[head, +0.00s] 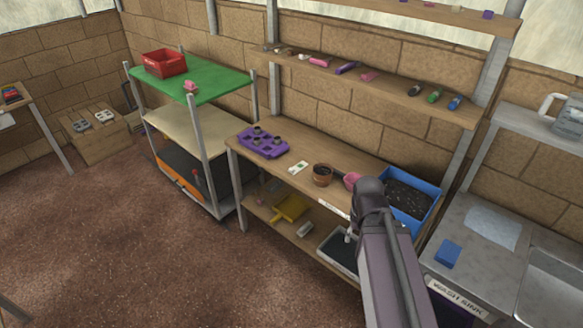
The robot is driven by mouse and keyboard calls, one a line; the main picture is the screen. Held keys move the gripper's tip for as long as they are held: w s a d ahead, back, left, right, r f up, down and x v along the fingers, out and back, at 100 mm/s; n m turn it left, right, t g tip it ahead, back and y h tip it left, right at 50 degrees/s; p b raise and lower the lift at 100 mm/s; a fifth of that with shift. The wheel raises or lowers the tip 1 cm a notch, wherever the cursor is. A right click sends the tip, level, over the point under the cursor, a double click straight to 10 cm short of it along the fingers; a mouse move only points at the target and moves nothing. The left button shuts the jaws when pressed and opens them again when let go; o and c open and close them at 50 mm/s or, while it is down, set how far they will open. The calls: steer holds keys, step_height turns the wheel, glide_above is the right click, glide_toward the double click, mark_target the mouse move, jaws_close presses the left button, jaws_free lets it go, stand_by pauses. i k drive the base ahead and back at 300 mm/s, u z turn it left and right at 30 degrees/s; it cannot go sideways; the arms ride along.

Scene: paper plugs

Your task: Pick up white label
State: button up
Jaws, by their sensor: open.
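A small white label (299,167) with a green mark lies flat on the wooden potting bench (283,184), between the purple tray and a brown pot. Another white strip (334,210) with dark lettering sits on the bench's front edge, partly beside my arm. My arm rises from the bottom right and covers part of the bench's right end. I cannot make out my gripper or its fingertips in the head view.
A purple cell tray (262,143) stands left of the label. A brown pot (322,175), a pink item (352,181) and a blue soil tub (408,197) stand to its right. A shelf (400,84) with small items runs above. A green-topped cart (215,86) stands left.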

mark_target(301, 165)
steer(key=i, duration=0.9)
steer(key=z, duration=0.05)
